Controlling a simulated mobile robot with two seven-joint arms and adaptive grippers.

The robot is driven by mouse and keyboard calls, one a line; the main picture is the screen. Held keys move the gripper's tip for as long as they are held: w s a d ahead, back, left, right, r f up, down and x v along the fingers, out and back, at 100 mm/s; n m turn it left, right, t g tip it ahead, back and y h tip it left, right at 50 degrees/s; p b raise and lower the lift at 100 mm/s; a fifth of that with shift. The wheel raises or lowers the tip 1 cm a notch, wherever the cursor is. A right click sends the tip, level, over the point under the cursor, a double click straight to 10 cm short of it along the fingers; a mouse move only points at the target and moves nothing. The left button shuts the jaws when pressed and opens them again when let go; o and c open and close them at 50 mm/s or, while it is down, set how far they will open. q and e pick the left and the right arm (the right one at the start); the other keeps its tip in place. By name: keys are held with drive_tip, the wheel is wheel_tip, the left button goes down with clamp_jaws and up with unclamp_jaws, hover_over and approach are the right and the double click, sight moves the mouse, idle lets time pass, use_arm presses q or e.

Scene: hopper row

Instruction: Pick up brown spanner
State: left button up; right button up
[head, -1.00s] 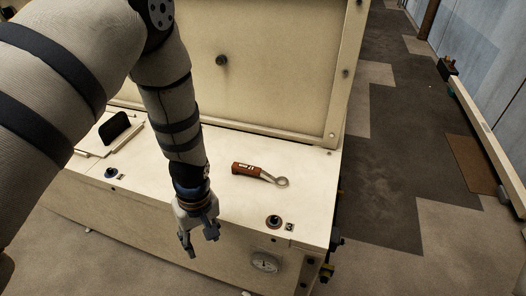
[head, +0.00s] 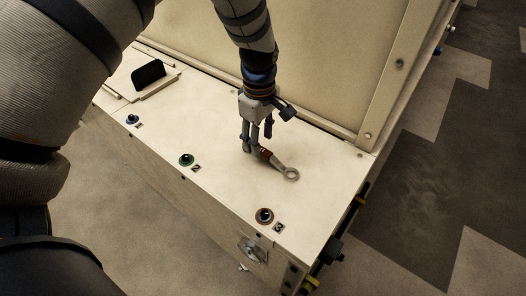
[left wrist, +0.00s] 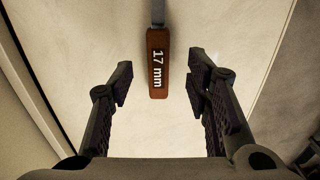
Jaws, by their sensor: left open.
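The brown spanner lies on the cream cabinet top (head: 215,205); its brown handle (head: 265,155) is partly hidden by my gripper and its grey ring end (head: 291,174) points to the lower right. My left gripper (head: 257,145) points down over the handle end. In the left wrist view the brown spanner (left wrist: 158,62) shows its handle marked "17 mm", with a grey shaft leading off the top edge. The left gripper (left wrist: 160,85) is open there, fingers on either side of the handle's near end, not touching it. My right gripper is not in view.
Three round controls, numbered 1 (head: 132,119), 2 (head: 187,160) and 3 (head: 264,216), line the cabinet's front edge. A black upright piece (head: 148,75) stands at the far left. A tall cream panel (head: 320,60) rises behind the spanner. The top around the spanner is clear.

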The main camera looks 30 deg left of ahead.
sight(262, 149)
use_arm(q)
wheel_tip(262, 149, down, 5)
drive_tip(key=shift+w+d+r, duration=0.1)
drive_tip(key=shift+d+r, duration=0.05)
clamp_jaws()
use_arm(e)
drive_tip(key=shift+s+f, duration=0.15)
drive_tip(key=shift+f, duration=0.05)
use_arm(q)
drive_tip(key=shift+r, duration=0.1)
drive_tip(key=shift+r, duration=0.3)
wheel_tip(262, 149, up, 3)
drive_tip(key=shift+r, duration=0.15)
drive_tip(key=s+r+p, duration=0.3)
drive_tip(key=s+r, duration=0.6)
drive_tip(key=s, duration=0.5)
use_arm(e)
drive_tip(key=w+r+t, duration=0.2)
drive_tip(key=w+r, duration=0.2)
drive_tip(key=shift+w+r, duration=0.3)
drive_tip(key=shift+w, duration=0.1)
